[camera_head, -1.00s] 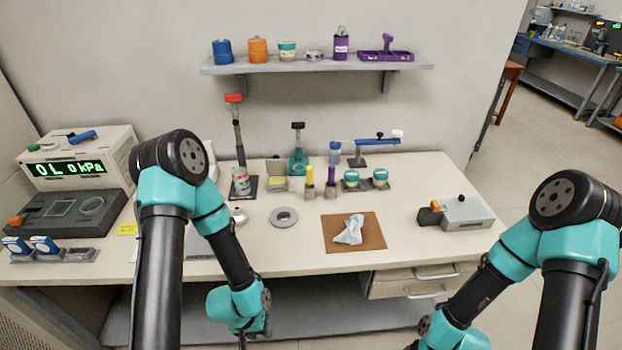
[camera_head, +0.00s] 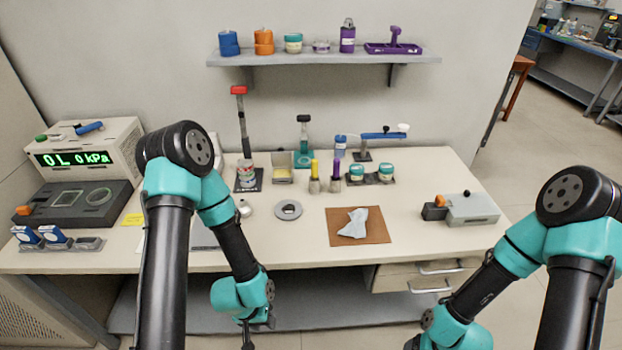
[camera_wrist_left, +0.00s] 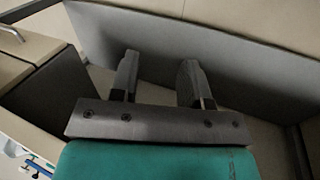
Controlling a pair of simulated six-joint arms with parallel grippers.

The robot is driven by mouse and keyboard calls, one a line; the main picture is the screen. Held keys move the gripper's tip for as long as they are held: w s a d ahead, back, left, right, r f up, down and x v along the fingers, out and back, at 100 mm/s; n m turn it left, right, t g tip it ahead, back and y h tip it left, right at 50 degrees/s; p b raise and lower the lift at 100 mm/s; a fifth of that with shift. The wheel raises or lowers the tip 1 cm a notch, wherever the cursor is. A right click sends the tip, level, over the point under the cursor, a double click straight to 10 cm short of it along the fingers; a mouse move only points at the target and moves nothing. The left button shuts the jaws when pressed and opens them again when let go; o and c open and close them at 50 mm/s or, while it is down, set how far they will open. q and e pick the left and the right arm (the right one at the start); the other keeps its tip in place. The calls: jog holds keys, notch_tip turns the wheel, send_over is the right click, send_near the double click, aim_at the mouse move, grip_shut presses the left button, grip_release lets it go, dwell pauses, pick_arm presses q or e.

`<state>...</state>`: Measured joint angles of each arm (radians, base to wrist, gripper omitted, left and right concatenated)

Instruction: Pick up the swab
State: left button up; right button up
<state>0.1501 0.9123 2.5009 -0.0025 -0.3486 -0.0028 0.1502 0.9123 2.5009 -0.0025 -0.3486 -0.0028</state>
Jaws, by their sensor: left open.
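I cannot tell for sure which thing is the swab. A blue rod with a white end (camera_head: 383,135) lies level across a small dark stand at the back of the bench. A yellow stick (camera_head: 315,169) and a purple stick (camera_head: 336,170) stand upright in small holders left of it. My left gripper (camera_wrist_left: 160,76) is open and empty in the left wrist view, in front of the bench and below its top. In the head view only its dark end shows at the bottom edge, well apart from these things. My right gripper is cut off below the head view.
A pale crumpled cloth (camera_head: 355,221) lies on a brown mat (camera_head: 375,237). A grey ring (camera_head: 289,211) lies left of it. A grey box (camera_head: 472,210) sits at the right. A wall shelf (camera_head: 330,58) holds jars. The bench front (camera_head: 300,264) stands above my left gripper.

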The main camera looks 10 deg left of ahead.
pick_arm(q)
jog(key=shift+o, duration=0.3)
jog(key=shift+o, duration=1.1)
jog(key=shift+w, duration=0.1)
